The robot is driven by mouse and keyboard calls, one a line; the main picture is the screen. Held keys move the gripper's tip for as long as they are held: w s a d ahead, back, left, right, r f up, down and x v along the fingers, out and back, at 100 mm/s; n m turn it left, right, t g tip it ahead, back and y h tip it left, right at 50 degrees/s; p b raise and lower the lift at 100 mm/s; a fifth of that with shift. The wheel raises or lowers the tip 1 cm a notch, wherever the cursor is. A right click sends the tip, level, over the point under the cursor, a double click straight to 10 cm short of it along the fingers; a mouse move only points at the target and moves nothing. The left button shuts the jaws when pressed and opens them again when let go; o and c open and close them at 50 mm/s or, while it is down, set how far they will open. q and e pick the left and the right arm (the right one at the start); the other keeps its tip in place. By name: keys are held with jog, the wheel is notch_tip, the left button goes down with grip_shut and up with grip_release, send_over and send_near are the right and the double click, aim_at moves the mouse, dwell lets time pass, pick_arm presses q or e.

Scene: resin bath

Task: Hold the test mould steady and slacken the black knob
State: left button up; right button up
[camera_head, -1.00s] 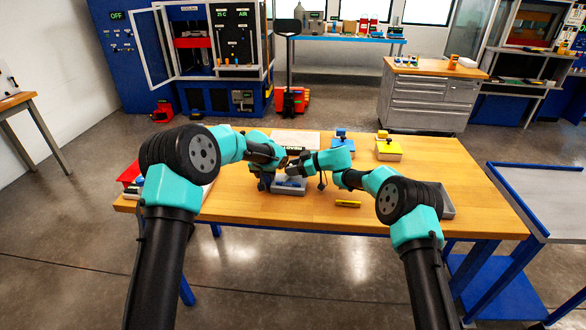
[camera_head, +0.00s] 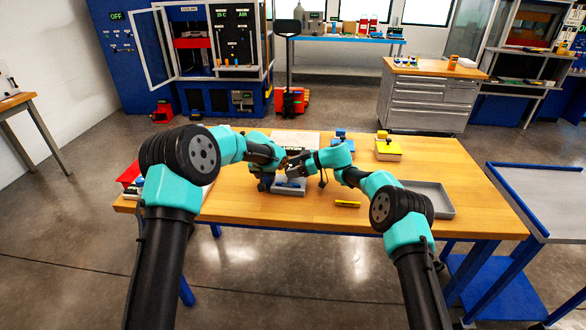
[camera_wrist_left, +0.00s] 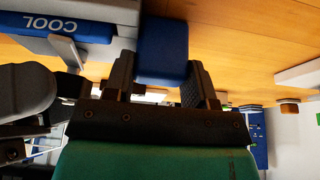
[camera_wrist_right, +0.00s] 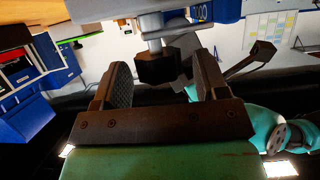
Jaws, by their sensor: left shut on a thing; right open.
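The grey test mould (camera_head: 289,188) stands on the wooden table in the head view, partly hidden by my arms. My left gripper (camera_wrist_left: 163,84) is shut on a blue block (camera_wrist_left: 163,50), which appears to be a grip on the mould's side. The knob sits on a pale metal stem (camera_wrist_right: 152,30). Contact between fingers and knob cannot be seen.
A yellow marker-like piece (camera_head: 347,204) lies in front on the table (camera_head: 290,215). A grey tray (camera_head: 447,205) is at the right. A yellow block (camera_head: 388,152) and a blue block (camera_head: 342,146) stand at the back.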

jog(key=shift+d, duration=0.1)
jog(key=v, duration=1.1)
jog(key=shift+d+r, duration=0.15)
jog(key=shift+d, duration=0.25)
jog(key=shift+a, duration=0.1)
jog(key=shift+s+a, duration=0.1)
jog(key=shift+a, duration=0.25)
jog(key=x, duration=1.2)
jog(key=shift+a, duration=0.1)
